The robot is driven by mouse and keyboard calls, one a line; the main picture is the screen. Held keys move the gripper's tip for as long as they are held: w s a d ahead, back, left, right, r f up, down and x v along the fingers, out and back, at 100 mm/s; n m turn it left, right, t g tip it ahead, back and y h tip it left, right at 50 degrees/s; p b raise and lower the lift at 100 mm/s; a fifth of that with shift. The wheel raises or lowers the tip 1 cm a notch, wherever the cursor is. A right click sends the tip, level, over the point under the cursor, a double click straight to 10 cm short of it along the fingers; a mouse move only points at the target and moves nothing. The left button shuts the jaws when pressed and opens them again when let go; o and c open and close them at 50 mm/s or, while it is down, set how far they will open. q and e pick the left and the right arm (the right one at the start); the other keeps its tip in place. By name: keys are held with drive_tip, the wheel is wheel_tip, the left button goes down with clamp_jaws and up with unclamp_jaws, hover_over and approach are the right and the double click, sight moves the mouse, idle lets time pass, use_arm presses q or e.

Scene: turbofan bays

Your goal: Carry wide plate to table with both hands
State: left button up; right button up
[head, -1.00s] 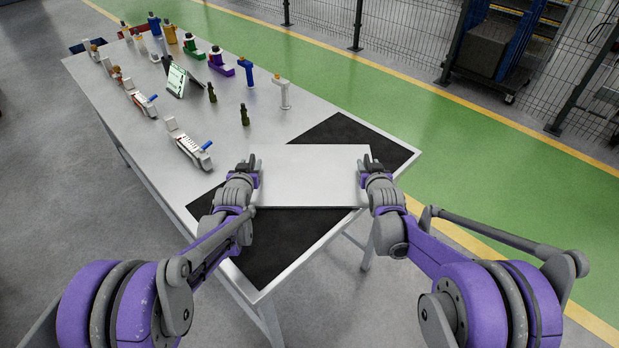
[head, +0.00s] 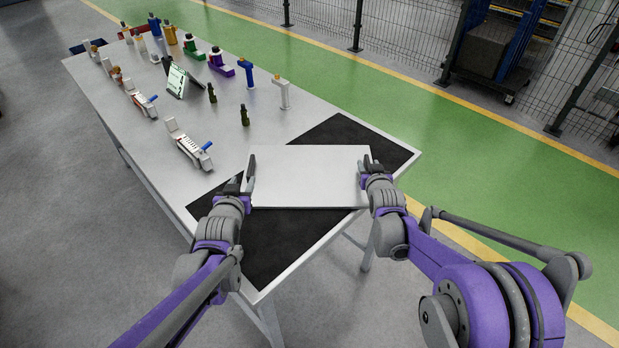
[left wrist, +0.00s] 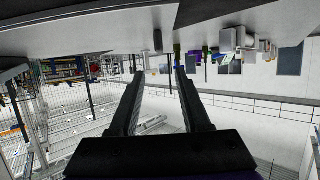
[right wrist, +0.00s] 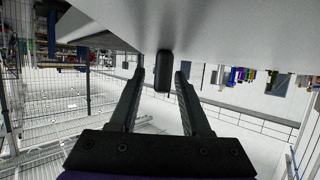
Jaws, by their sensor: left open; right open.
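The wide plate (head: 308,177) is a flat light-grey panel lying over the black mat at the near end of the table (head: 150,127). My left gripper (head: 249,176) is open beside the plate's left edge, with its fingers apart in the left wrist view (left wrist: 160,80). My right gripper (head: 372,168) is at the plate's right edge. In the right wrist view its fingers (right wrist: 161,80) are spread, and a dark block (right wrist: 162,72) under the plate lies between and beyond them. Whether the right fingers touch the plate is hard to tell.
The black mat (head: 270,245) shows around the plate. Several tools, bottles and a small upright screen (head: 177,82) stand farther back on the table. A wire fence (head: 420,50) and dark cart (head: 490,55) stand beyond the green floor strip (head: 450,140).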

drive_tip(key=v, duration=1.2)
drive_tip(key=shift+w, duration=0.1)
use_arm(q)
drive_tip(key=s, duration=0.2)
drive_tip(key=s+g, duration=0.1)
drive_tip(key=s, duration=0.1)
drive_tip(key=s+r+g+p, duration=0.1)
drive_tip(key=s, duration=0.2)
drive_tip(key=shift+s, duration=0.1)
drive_tip(key=s+g, duration=0.1)
drive_tip(key=s, duration=0.3)
drive_tip(key=s+g+p, duration=0.1)
drive_tip(key=s, duration=0.4)
drive_tip(key=shift+s+a+f+g, duration=0.1)
drive_tip(key=shift+s+g, duration=0.05)
drive_tip(key=shift+g, duration=0.15)
drive_tip(key=s+f+g+p, duration=0.1)
drive_tip(key=s+f+g, duration=0.2)
drive_tip(key=s, duration=1.1)
drive_tip(key=shift+s+g+p, duration=0.3)
drive_tip(key=shift+g, duration=0.1)
use_arm(e)
drive_tip(key=s+f+g, duration=0.2)
drive_tip(key=s+g, duration=0.6)
drive_tip(key=s, duration=2.3)
drive_tip(key=shift+f, duration=0.25)
